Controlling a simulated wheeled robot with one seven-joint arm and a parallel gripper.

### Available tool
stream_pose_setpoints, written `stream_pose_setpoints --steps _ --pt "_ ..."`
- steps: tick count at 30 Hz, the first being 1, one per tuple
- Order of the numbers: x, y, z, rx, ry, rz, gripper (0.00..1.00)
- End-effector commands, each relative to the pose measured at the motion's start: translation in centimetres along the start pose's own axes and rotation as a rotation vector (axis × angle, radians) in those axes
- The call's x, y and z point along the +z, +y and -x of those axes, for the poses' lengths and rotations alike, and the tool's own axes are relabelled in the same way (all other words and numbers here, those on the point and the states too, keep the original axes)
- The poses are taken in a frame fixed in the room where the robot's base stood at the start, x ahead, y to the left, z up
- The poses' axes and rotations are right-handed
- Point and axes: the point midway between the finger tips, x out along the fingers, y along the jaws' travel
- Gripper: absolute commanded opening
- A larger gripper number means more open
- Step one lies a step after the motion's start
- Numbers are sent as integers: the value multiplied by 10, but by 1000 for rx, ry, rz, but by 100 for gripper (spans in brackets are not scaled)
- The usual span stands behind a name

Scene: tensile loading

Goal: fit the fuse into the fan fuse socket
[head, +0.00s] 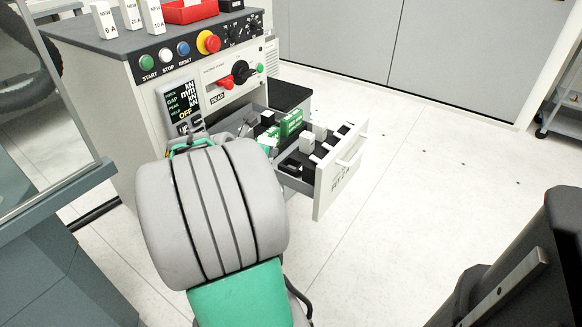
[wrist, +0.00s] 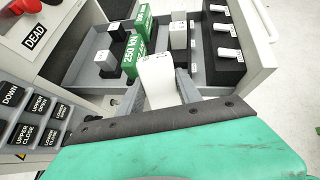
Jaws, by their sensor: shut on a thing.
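My gripper (wrist: 160,88) is shut on a white fuse (wrist: 158,80) and holds it upright over the near part of the open drawer (wrist: 262,48). A black stepped fuse block (wrist: 222,68) stands in the drawer to the right of the held fuse. It carries several white pieces with small labels, too small to read, so I cannot tell which socket is the fan's. The block also shows in the head view (head: 326,152), just inside the drawer front.
The drawer also holds a green block marked 250 kN (wrist: 131,58), another green block and grey-black blocks (wrist: 108,62). Upright fuses marked NEW (head: 130,14) and a red tray (head: 190,11) stand on the machine. A button panel (wrist: 30,115) is left of my gripper. Floor (head: 420,200) right of the drawer is clear.

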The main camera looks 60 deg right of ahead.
Motion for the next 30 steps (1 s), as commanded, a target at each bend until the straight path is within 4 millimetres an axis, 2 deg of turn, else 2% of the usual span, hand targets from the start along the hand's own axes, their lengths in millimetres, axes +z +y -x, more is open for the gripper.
stream_pose_setpoints --steps 3,6,9,13,19,30 --pt "26 -28 -26 -87 -76 -52 0" --pt "50 -42 -41 -147 -155 -83 0" --pt "77 -44 -49 -186 -244 -97 0" --pt "106 -37 -47 -211 -392 -87 0" --pt "80 -37 -66 -224 -530 -75 0" --pt "42 -37 -92 -226 -596 -69 0"
